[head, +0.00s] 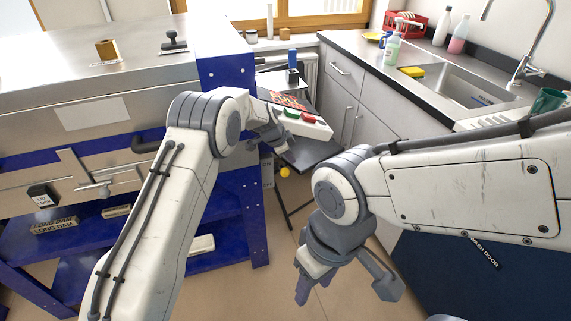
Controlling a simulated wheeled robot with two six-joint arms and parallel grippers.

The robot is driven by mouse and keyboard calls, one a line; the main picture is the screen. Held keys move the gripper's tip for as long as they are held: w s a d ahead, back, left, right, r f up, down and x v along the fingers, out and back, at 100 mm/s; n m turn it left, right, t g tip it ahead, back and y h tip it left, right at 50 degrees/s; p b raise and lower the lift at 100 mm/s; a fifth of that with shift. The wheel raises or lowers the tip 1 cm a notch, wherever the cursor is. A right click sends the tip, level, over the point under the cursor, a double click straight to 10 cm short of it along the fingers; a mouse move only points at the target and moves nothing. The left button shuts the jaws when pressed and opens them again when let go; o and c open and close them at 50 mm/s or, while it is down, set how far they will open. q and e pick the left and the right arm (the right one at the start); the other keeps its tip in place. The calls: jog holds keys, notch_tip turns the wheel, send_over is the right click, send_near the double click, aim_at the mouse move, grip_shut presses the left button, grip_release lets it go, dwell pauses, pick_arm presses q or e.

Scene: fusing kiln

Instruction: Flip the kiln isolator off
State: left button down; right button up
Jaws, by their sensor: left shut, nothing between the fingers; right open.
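I cannot tell for certain which thing is the kiln isolator. The large steel kiln (95,112) on a blue frame fills the left side. My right gripper (346,288) is open and empty, pointing down over the floor in front of the cabinets.
Grey cabinets (375,105) and a sink (455,84) line the right. A black labelled block (43,195) is at the kiln's left.

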aim_at(285, 171)
pick_arm(q)
jog(key=shift+w+a+f, duration=0.1)
jog(key=shift+a+f, duration=0.15)
jog(key=shift+f, duration=0.4)
jog(key=shift+w+a+f, duration=0.1)
jog(key=shift+a+f, duration=0.15)
jog(key=shift+f, duration=0.35)
jog(key=shift+w+a+f, duration=0.1)
jog(key=shift+a+f, duration=0.15)
jog(key=shift+f, duration=0.4)
